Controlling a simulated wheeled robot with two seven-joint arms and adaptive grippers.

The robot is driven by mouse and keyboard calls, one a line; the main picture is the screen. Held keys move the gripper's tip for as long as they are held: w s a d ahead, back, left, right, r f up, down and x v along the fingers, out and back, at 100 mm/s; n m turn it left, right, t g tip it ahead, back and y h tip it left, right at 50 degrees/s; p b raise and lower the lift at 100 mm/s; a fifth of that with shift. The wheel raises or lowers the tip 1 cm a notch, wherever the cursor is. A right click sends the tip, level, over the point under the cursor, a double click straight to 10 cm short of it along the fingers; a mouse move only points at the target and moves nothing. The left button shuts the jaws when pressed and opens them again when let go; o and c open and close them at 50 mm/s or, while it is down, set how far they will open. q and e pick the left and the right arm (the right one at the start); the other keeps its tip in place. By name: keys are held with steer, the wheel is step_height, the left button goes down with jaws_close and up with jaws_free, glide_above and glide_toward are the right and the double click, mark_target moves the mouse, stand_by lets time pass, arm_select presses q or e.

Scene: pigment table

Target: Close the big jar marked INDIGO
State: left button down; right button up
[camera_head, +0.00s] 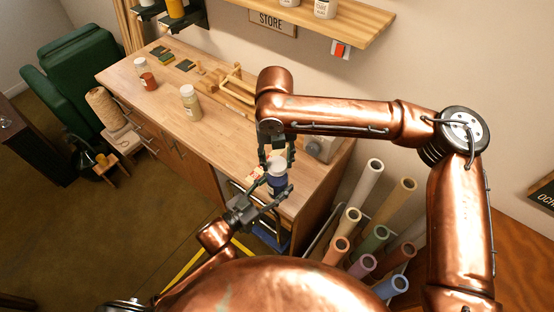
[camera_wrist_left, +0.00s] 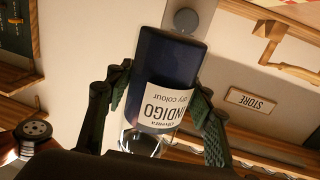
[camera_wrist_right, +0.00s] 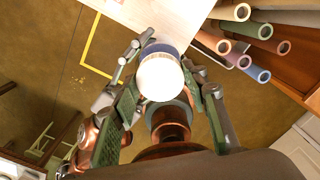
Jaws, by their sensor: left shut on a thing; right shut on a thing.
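The big INDIGO jar (camera_head: 277,181), filled with dark blue, is upright off the front edge of the table. My left gripper (camera_head: 264,197) is shut around its side. In the left wrist view the jar (camera_wrist_left: 172,62) appears upside down, its INDIGO label between the two fingers. My right gripper (camera_head: 277,153) points down from above, shut on a round white lid (camera_wrist_right: 161,77). The lid is over the jar's mouth, in line with it. I cannot tell whether it is seated or how far it is screwed on.
The wooden table (camera_head: 222,130) carries another jar (camera_head: 190,102), a small red-brown pot (camera_head: 149,81) and wooden tools. Several coloured paper rolls (camera_head: 369,180) stand to the right. A shelf (camera_head: 340,18) is on the wall. Open floor lies at lower left.

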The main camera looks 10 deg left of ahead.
steer(key=c, duration=0.4)
steer(key=m, duration=0.6)
steer(key=shift+c, duration=0.2)
steer(key=m, duration=0.5)
steer(key=shift+m, duration=0.3)
steer(key=m, duration=0.7)
steer(key=shift+f+m, duration=0.1)
steer(key=shift+m, duration=0.3)
steer(key=m, duration=0.3)
steer(key=shift+s+m, duration=0.1)
steer(key=shift+m, duration=0.3)
steer(key=m, duration=0.3)
steer(key=shift+m, duration=0.4)
steer(key=m, duration=0.3)
steer(key=shift+m, duration=0.4)
steer(key=o, duration=1.4)
